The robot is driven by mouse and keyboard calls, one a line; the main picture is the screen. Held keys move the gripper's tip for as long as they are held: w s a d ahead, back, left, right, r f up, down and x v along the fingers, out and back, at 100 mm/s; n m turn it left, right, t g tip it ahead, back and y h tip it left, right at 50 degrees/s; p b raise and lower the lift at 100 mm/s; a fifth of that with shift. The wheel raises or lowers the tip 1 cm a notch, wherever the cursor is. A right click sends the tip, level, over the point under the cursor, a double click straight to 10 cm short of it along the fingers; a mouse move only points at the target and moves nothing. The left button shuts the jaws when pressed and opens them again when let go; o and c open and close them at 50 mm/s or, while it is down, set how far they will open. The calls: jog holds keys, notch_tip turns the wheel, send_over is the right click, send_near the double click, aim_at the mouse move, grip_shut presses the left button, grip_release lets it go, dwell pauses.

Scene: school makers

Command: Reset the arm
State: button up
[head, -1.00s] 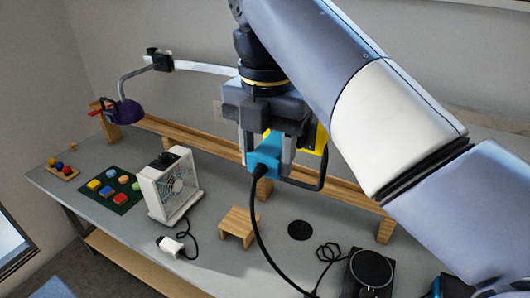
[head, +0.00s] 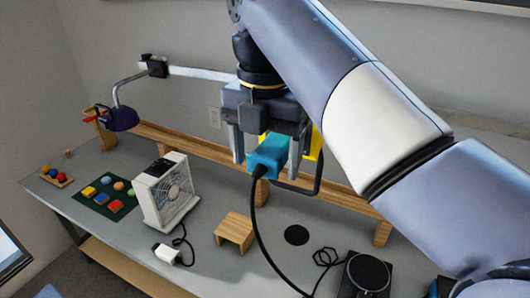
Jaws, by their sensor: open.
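My gripper (head: 266,148) is high in the middle of the head view, pointing down on my raised arm, with its fingers apart. A blue block-like body (head: 267,156) shows between the fingers, with a gap to the left finger. Yellow parts (head: 317,142) and a black loop show beside it and behind the right finger. A black cable (head: 257,215) runs down from the blue body towards the table. I cannot tell whether the blue body touches the right finger or what supports it.
The grey table (head: 205,235) holds a white fan (head: 166,192), a small wooden stand (head: 235,231), a black disc (head: 297,235), a dark round-topped device (head: 367,273) and a green mat (head: 108,207) with coloured pieces. A purple lamp (head: 122,117) and a wooden rail (head: 190,146) stand at the back.

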jog(key=shift+s, duration=0.1)
jog(key=shift+s+a, duration=0.25)
jog(key=shift+s, duration=0.25)
jog(key=shift+s+a, duration=0.2)
jog(key=shift+s, duration=0.3)
jog(key=shift+w, duration=0.15)
